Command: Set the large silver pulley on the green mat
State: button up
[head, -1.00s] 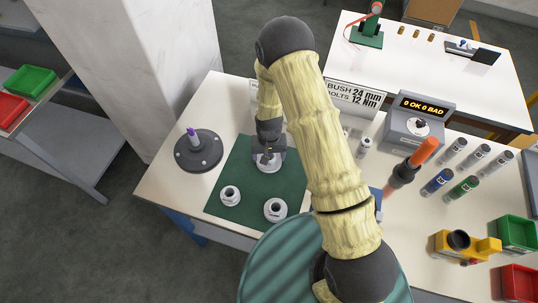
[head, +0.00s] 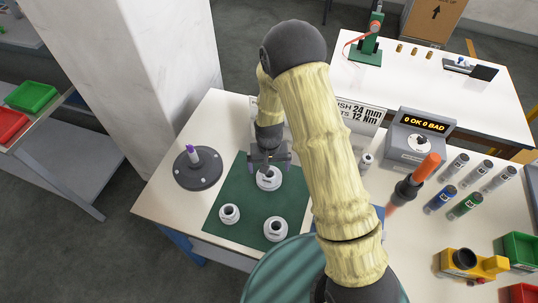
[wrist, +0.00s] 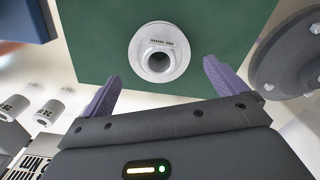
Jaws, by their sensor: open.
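The green mat (head: 245,205) lies on the white workbench and bears three silver pulleys with round holes. One pulley (head: 268,181) stands upright on the mat's back part, below my gripper (head: 269,163). It also shows on the mat in the wrist view (wrist: 158,66), with its hole facing up. A smaller-looking pulley (head: 229,214) stands at the mat's front left and another (head: 275,230) at its front right. My gripper is open and empty. Its purple-grey fingers, clear in the wrist view (wrist: 160,74), are spread wider than the pulley and clear of it.
A dark round base with a purple-tipped post (head: 197,168) stands left of the mat. A counter box (head: 420,135), an orange-handled tool (head: 412,184) and several labelled cylinders stand to the right. My arm hides part of the bench.

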notch_tip(320, 180, up, 7)
jog(key=b, duration=0.1)
jog(key=shift+r+b, duration=0.2)
jog(key=shift+b, duration=0.15)
dwell(0.5)
jog(key=s+d+r+t, duration=0.2)
jog(key=s+d+r, duration=1)
jog(key=s+d, duration=0.1)
jog(key=shift+d+r+m+t, duration=0.3)
jog(key=shift+r, duration=0.05)
dwell(0.9)
